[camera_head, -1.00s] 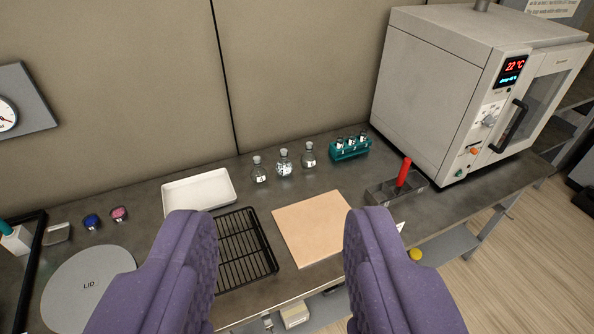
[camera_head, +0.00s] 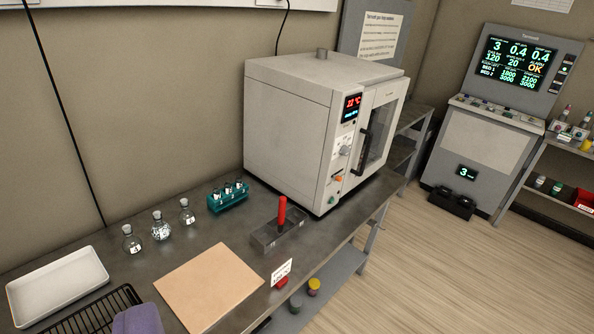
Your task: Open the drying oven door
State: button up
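The drying oven (camera_head: 290,130) is a pale grey box on the bench at the picture's centre, with a display reading 22 °C. Its door (camera_head: 383,122) has a dark window, faces right and looks shut. A black bar handle (camera_head: 364,151) stands on the door's left side, beside the control panel.
Open floor (camera_head: 425,265) lies right of the bench.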

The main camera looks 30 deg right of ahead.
aim_at(395, 91)
jog(key=i+l+z, duration=0.25)
jog(key=i+l, duration=0.3)
jog(key=i+l+z, duration=0.25)
jog(key=i+l, duration=0.15)
jog(key=i, duration=0.2)
jog(key=i+l+z, duration=0.15)
jog(key=i, duration=0.45)
jog(key=i+z, duration=0.1)
jog(key=i, duration=0.5)
